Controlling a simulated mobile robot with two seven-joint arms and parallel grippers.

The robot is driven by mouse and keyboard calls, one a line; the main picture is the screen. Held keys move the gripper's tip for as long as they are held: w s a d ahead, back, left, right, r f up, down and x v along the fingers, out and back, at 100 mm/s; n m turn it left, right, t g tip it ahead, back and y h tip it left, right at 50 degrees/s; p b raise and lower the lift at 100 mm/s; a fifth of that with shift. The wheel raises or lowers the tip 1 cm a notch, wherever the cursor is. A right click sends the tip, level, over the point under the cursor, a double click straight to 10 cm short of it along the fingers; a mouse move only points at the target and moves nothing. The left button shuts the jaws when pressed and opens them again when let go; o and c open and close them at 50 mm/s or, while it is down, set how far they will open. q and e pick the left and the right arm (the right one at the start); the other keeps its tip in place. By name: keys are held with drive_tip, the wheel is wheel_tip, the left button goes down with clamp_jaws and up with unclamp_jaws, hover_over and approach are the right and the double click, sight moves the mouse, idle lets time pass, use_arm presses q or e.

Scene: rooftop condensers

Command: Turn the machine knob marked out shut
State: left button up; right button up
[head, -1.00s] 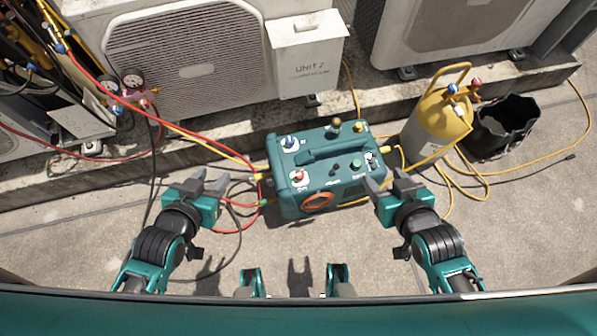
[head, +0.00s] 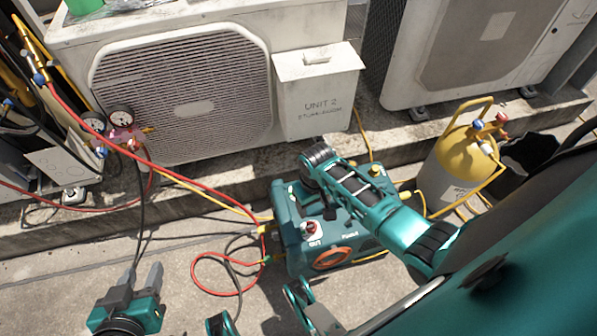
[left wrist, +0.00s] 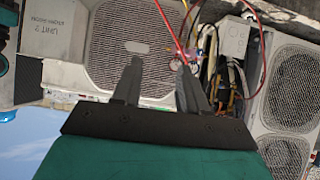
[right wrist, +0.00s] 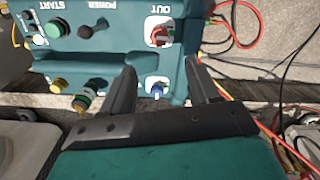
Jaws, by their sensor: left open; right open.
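The teal machine (head: 290,225) stands on the ground in the head view. Its red knob marked OUT (head: 311,228) is on the near left of its top. In the right wrist view the picture is upside down, with the red OUT knob (right wrist: 158,37) on a white plate. A blue knob (right wrist: 156,88) shows between the fingers of my right gripper (right wrist: 162,70), which is open above the machine; whether it touches anything is unclear. My right arm hides much of the machine in the head view. My left gripper (head: 137,280) is open and empty, left of the machine.
Condenser units (head: 180,90) stand behind on a ledge. A yellow cylinder (head: 452,165) and a dark bucket stand right of the machine. Red and yellow hoses join its left side. A gauge set (head: 122,130) hangs at left. Bare concrete lies front left.

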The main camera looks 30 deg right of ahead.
drive_tip(key=b, duration=0.4)
hover_over(312, 226)
wheel_tip(312, 226, down, 7)
drive_tip(key=shift+r, duration=0.1)
wheel_tip(312, 226, down, 4)
drive_tip(key=shift+f+b, duration=0.1)
drive_tip(key=shift+b, duration=1.1)
drive_tip(key=shift+f+b, duration=0.45)
drive_tip(key=shift+f, duration=0.3)
use_arm(q)
drive_tip(key=f, duration=0.1)
drive_tip(key=d+f, duration=0.1)
drive_tip(key=f, duration=0.1)
drive_tip(key=d+f, duration=0.1)
drive_tip(key=shift+w+f, duration=0.2)
drive_tip(key=shift+f, duration=0.1)
drive_tip(key=shift+w+r+h, duration=0.1)
drive_tip(key=shift+h, duration=0.2)
use_arm(e)
drive_tip(key=shift+c, duration=0.2)
drive_tip(key=c, duration=1)
use_arm(q)
drive_tip(key=shift+a, duration=0.15)
